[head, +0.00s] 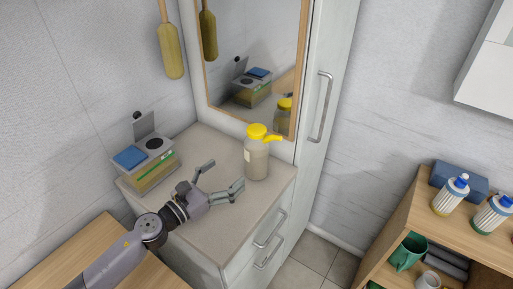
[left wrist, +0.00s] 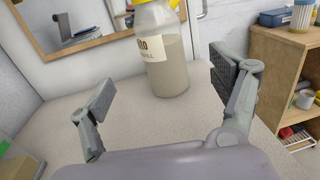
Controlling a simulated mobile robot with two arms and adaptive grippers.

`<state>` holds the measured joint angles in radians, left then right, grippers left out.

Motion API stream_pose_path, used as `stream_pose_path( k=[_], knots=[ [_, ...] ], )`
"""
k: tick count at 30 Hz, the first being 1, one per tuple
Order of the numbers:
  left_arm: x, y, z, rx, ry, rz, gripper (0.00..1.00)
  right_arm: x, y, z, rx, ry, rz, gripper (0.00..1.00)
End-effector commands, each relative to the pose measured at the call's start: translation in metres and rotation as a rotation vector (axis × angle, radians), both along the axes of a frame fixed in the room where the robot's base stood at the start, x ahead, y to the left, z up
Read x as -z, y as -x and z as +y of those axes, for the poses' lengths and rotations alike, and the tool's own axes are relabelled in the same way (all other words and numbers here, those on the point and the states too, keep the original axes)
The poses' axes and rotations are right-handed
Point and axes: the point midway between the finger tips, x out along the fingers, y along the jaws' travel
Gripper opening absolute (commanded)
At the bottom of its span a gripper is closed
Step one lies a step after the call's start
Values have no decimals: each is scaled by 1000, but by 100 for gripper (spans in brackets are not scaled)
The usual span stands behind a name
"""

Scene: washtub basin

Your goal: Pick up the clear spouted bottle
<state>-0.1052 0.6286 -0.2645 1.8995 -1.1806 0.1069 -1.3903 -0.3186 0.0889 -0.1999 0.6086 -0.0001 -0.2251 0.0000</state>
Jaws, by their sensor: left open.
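The clear spouted bottle (head: 257,158) has a yellow spouted cap and a pale label. It stands upright on the cabinet top (head: 213,227), near its back right, in front of the mirror. In the left wrist view the bottle (left wrist: 166,57) is ahead, between the two finger lines, with its top cut off by the frame edge. My left gripper (head: 226,177) is open and empty, low over the cabinet top, with its fingers pointing toward the bottle and apart from it. My right gripper is not in view.
A box with a blue item (head: 130,157) on it stands at the back left of the cabinet. The mirror (head: 253,60) is behind the bottle. A wooden shelf (head: 409,199) with bottles and mugs is at the right. The cabinet top around the bottle is clear.

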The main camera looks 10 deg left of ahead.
Motion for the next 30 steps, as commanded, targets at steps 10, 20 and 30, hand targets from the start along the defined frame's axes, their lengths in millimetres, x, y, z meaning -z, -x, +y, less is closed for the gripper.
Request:
stream_pose_path(
  k=[10,20,30],
  knots=[
    [-2,-56,-31,-2,2,0,84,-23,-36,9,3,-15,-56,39],
    [-9,-81,-47,-1,3,-1,84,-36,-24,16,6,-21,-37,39],
    [-7,-107,-63,-1,0,1,84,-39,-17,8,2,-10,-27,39]
  ],
)
